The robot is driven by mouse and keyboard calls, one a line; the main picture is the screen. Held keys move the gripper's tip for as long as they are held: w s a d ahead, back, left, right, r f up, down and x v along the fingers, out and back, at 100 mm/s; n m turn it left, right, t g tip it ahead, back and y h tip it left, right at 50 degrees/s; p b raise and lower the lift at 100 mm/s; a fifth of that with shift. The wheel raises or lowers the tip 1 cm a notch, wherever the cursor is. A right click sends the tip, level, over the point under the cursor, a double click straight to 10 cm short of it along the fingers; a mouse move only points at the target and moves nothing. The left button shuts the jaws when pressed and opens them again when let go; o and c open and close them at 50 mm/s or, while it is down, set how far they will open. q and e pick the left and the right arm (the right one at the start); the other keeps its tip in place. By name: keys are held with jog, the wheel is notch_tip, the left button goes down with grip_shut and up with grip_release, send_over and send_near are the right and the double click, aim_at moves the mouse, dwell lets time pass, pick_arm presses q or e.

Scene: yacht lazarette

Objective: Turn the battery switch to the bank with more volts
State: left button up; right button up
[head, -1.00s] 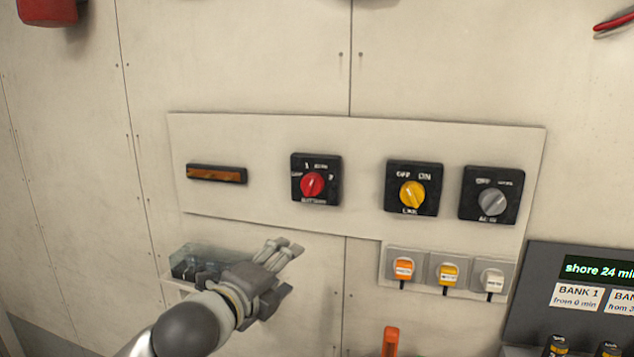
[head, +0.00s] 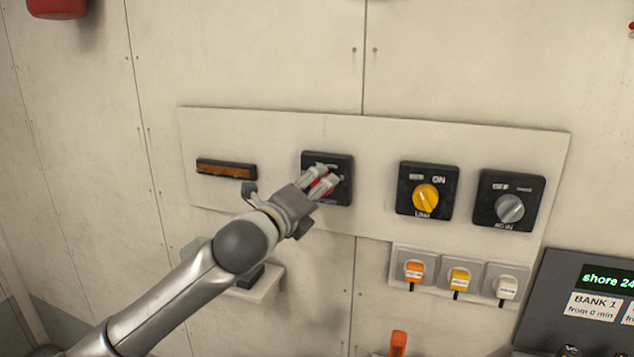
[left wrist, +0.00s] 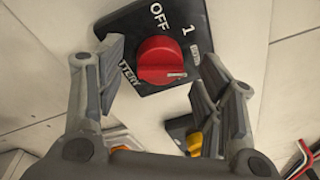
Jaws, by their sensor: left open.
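The battery switch (head: 342,159) is a black square plate with a red knob (left wrist: 160,60) on the wall panel. In the left wrist view its plate (left wrist: 142,22) shows "OFF", "1", a small blurred label and part of "BATTERY". The knob's white mark points right in that view; any label beyond it is hidden by a finger. My left gripper (head: 323,177) is open in front of the switch, its fingers on either side of the knob; contact cannot be told. A display (head: 605,279) at the right reads "shore 24", cut off, above a "BANK 1 from 0 min" card. No volts are readable.
Right of the switch are a yellow-knobbed switch (head: 425,198) and a grey-knobbed switch (head: 510,208). Below them sit several small plugs or toggles (head: 460,278). A brown strip (head: 226,170) is at the panel's left, and a small shelf (head: 262,285) is below my arm.

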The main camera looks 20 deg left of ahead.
pick_arm(q)
jog(key=shift+w+d, duration=0.15)
jog(key=shift+w, duration=0.5)
jog(key=shift+c, duration=0.2)
jog(key=c, duration=1)
jog(key=shift+n, duration=0.3)
jog(key=shift+f+n+t+b, duration=0.1)
jog(key=shift+n+t+b, duration=0.15)
jog(key=shift+n, duration=1.85)
jog(key=shift+f+n+t+b, duration=0.1)
jog(key=shift+n+t, duration=0.15)
jog(key=shift+n, duration=1.85)
